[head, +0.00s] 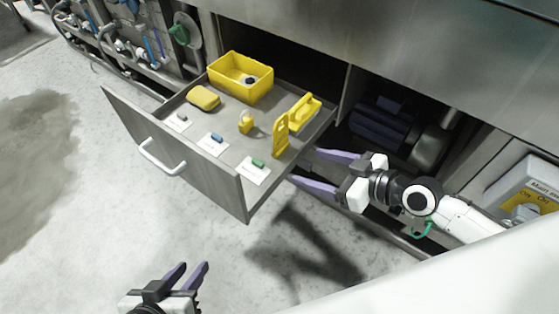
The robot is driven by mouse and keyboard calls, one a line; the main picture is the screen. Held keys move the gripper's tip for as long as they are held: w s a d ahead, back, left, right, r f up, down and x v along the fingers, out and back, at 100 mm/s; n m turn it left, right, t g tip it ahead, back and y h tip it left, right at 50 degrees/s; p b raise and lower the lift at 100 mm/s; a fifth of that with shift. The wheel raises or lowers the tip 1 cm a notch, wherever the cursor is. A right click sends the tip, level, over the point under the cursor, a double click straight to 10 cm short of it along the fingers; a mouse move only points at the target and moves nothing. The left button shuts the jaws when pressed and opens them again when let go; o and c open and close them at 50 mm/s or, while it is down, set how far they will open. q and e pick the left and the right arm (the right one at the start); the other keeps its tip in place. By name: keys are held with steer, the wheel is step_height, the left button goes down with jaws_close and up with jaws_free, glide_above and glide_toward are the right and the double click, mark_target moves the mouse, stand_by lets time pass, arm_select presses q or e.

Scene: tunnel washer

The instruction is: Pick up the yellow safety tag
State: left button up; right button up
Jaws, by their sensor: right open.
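The yellow safety tag (280,138) appears to be the flat upright yellow piece with a hole near its top. It stands toward the right side of an open grey drawer (206,177). My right gripper (302,167) is open and empty just outside the drawer's right side. Its two purple fingers point left toward the tag and are apart from it. My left gripper (191,266) is low in the view over the floor, well away from the drawer. Its fingers are apart with nothing between them.
The drawer also holds a yellow bin (257,90), a yellow pouch (204,97), a yellow padlock (246,123), another yellow piece (304,111) and labelled cards with small coloured items. The drawer's handle (160,163) sticks out in front. Open floor lies ahead of it.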

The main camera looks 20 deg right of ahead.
mark_target(282, 144)
steer(key=shift+n+y, duration=0.4)
steer(key=w, duration=0.2)
steer(key=w+b, duration=0.1)
steer(key=w, duration=0.1)
steer(key=w+b, duration=0.1)
steer(key=w, duration=0.1)
steer(key=shift+w+a+f, duration=0.15)
steer(key=shift+w+f, duration=0.15)
steer(key=shift+f, duration=0.1)
steer(key=b+x, duration=0.1)
steer(key=x, duration=0.4)
steer(key=shift+w+a, duration=0.25)
steer(key=shift+a, duration=0.1)
steer(key=c, duration=1.1)
